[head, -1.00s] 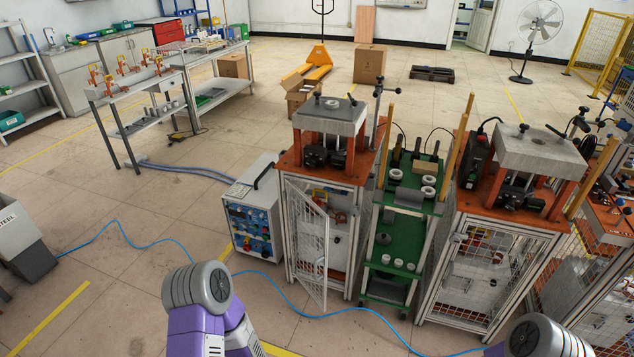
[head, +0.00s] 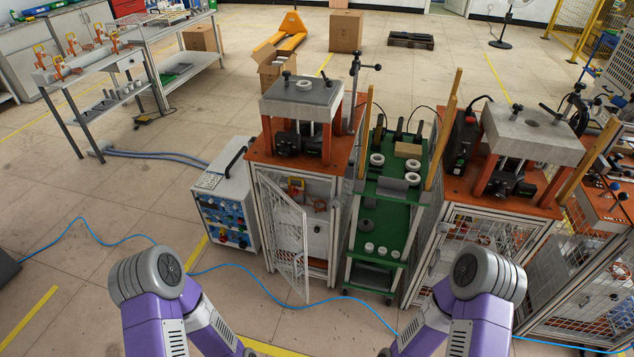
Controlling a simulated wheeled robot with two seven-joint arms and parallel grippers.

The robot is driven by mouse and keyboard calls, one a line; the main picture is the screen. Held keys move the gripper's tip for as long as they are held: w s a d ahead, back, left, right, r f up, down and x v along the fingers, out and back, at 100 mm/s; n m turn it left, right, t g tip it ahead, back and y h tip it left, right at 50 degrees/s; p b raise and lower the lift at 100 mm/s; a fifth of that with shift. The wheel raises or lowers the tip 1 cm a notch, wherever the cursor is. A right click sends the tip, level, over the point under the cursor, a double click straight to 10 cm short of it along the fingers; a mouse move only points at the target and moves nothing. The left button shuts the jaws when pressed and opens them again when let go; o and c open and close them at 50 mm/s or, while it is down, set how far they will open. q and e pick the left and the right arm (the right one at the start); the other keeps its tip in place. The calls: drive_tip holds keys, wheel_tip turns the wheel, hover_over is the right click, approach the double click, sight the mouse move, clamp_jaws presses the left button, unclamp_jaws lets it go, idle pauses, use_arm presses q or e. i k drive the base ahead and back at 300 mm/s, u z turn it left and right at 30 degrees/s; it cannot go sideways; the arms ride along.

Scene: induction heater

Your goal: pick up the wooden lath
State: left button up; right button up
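Several wooden laths stand upright or slightly tilted around the workstations. One lath (head: 368,132) rises at the left rear of the green shelf cart (head: 381,215). Another lath (head: 441,145) rises along the cart's right side, with a further lath (head: 456,84) close behind it. One more lath (head: 592,160) leans at the right end of the right press station. I cannot tell which lath the task means. Purple and grey links of both my arms show at the bottom, well short of the laths. Neither gripper is in view.
A press station (head: 302,120) with an open mesh door (head: 284,238) stands left of the cart. Another press station (head: 533,135) stands right of it.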

sight(370, 89)
drive_tip(key=z, duration=1.3)
drive_tip(key=i, duration=1.4)
drive_tip(key=u, duration=2.45)
